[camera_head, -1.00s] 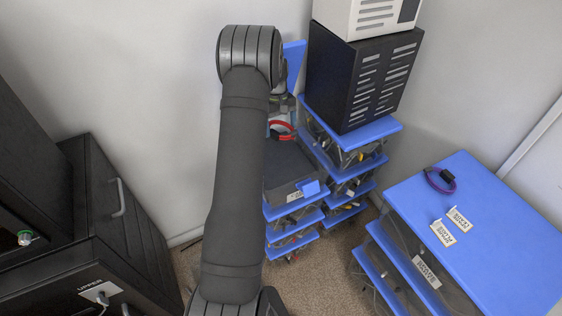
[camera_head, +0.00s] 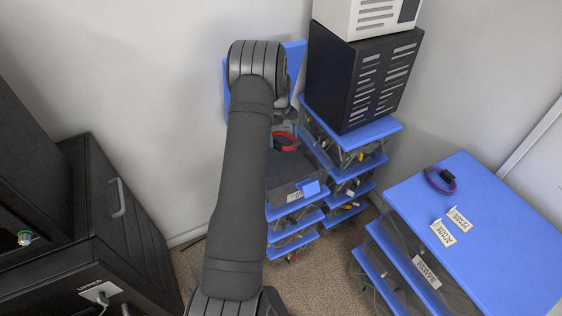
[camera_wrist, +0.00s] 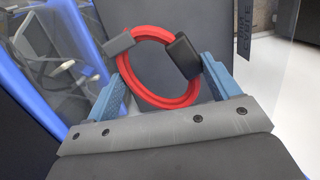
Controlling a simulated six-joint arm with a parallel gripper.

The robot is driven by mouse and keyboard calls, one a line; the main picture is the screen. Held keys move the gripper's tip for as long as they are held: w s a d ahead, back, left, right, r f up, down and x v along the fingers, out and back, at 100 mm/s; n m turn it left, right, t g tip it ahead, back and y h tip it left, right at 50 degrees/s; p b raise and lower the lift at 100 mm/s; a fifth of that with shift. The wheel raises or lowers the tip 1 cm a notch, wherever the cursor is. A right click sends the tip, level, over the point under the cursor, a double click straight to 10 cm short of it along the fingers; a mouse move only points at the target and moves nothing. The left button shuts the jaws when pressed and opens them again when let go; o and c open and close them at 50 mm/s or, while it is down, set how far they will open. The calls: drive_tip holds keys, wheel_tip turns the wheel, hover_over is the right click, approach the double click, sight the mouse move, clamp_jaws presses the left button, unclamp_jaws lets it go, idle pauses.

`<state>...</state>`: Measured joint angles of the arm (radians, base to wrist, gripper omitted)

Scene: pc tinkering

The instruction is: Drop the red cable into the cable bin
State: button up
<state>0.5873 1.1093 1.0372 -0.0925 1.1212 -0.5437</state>
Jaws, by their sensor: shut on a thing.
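The red cable (camera_wrist: 143,82) is a coiled loop with a grey plug at one end and a black block at the other. My gripper (camera_wrist: 160,85) is shut on it in the wrist view, with a blue-grey finger on each side of the loop. In the head view the red cable (camera_head: 285,143) hangs above the open top bin (camera_head: 290,182) of the front stack, which has a blue latch and a white label. This bin's label is too small to read. My arm hides part of the bin and most of my gripper.
Blue-lidded bins with cables (camera_head: 345,160) stand to the right, under a black vented case (camera_head: 362,78). A blue-topped drawer unit (camera_head: 490,230) at the right holds a purple cable (camera_head: 440,182) and white tags. A black cabinet (camera_head: 110,220) stands at the left.

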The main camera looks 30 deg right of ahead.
drive_tip(key=o, duration=1)
drive_tip(key=shift+c, duration=0.2)
drive_tip(key=s+d+r, duration=0.5)
drive_tip(key=s+r, duration=0.5)
drive_tip(key=r, duration=0.1)
drive_tip(key=shift+s, duration=0.3)
